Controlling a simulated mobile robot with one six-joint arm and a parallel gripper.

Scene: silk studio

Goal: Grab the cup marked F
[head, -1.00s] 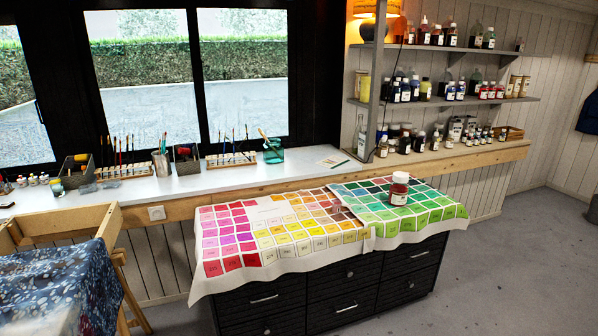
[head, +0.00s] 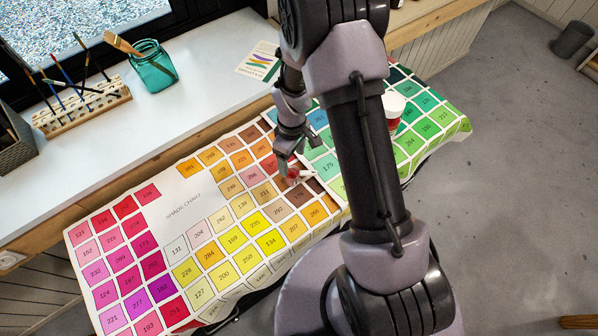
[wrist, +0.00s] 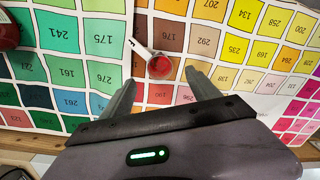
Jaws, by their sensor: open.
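A small cup with red inside and a pale handle (wrist: 160,66) sits on the shade chart (head: 180,210). It shows in the wrist view just beyond and between my fingertips. In the head view the cup (head: 293,178) is small and partly hidden by my gripper (head: 291,160).
A brush rack (head: 85,105) and a teal glass with brushes (head: 152,68) stand on the white sill.

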